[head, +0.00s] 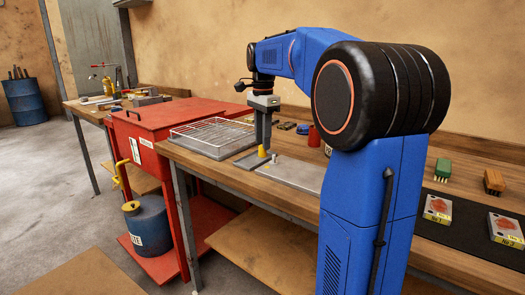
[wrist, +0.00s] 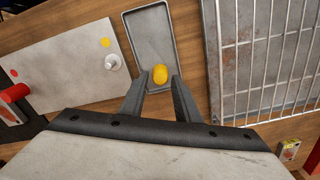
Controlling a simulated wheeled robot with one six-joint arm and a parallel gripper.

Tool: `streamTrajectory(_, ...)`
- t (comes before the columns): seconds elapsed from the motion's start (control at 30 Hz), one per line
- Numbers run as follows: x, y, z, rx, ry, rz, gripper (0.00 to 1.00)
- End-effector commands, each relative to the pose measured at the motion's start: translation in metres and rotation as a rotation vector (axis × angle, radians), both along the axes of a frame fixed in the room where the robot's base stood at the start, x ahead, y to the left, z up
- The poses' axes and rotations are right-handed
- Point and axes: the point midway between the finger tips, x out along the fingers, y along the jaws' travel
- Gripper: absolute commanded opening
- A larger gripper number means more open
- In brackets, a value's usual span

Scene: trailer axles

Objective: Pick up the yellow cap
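The yellow cap (wrist: 160,73) stands in a small grey tray (wrist: 135,30), near the tray's lower end in the wrist view. In the head view the yellow cap (head: 262,151) shows small at the bench's near side, under my arm's end. My gripper (wrist: 160,77) points down over the tray, with its two fingers apart. The cap appears between the fingertips, with a narrow gap on each side. The exact height of the fingertips above the cap is hard to tell. In the head view my gripper (head: 263,135) is partly merged with the background.
A wire rack on a metal tray (head: 212,137) lies right beside the grey tray. A light plate (wrist: 62,62) with a yellow spot and a white peg lies on the other side. A red cart (head: 165,118) adjoins the bench. A red container (head: 314,136) stands farther back.

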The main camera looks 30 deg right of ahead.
Motion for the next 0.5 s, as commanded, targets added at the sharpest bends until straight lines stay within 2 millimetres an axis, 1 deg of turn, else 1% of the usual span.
streamTrajectory(0.03, 0.0, 0.001, -0.008, 0.0, 0.002, 0.0, 0.29)
streamTrajectory(0.1, 0.0, 0.001, -0.017, 0.0, 0.002, 0.0, 0.29)
streamTrajectory(0.2, 0.0, 0.001, -0.026, 0.0, 0.001, 0.0, 0.29)
streamTrajectory(0.3, 0.0, 0.001, -0.03, 0.0, 0.0, 0.0, 0.29)
streamTrajectory(0.5, 0.0, 0.001, -0.03, 0.0, 0.0, 0.0, 0.29)
